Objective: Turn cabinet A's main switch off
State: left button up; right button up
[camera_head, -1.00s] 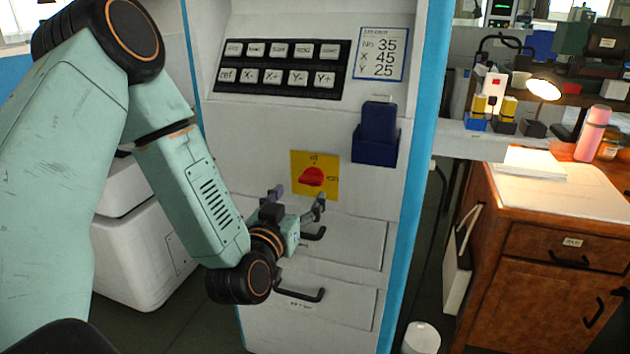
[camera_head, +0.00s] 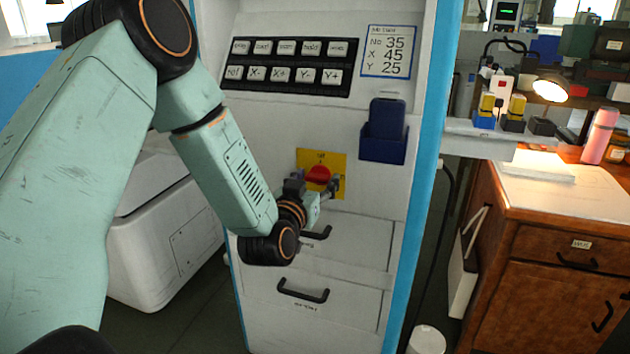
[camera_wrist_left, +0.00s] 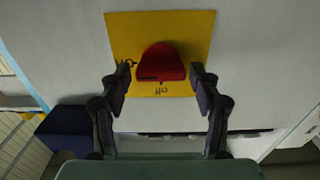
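The main switch is a red knob (camera_head: 317,174) on a yellow plate (camera_head: 338,160) on the front of the white cabinet (camera_head: 360,205). In the left wrist view, which sees it upside down, the red knob (camera_wrist_left: 161,63) sits near an "off" label below it and an "on" label at its left. I cannot tell surely which way the knob points. My left gripper (camera_head: 314,188) is open just in front of the plate. In the wrist view, the left gripper's fingers (camera_wrist_left: 160,82) stand on either side of the knob, with gaps between. My right gripper is out of view.
Above the switch are a black key panel (camera_head: 290,67) and a number card (camera_head: 389,52). A dark blue holder (camera_head: 382,146) sticks out at the upper right of the switch. Drawer handles (camera_head: 303,291) project below. A wooden desk (camera_head: 545,243) stands at the right.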

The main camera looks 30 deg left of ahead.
pick_arm(q)
jog(key=shift+s+r, duration=0.1)
jog(key=shift+s, duration=0.05)
jog(key=shift+c, duration=1.3)
jog(key=c, duration=0.6)
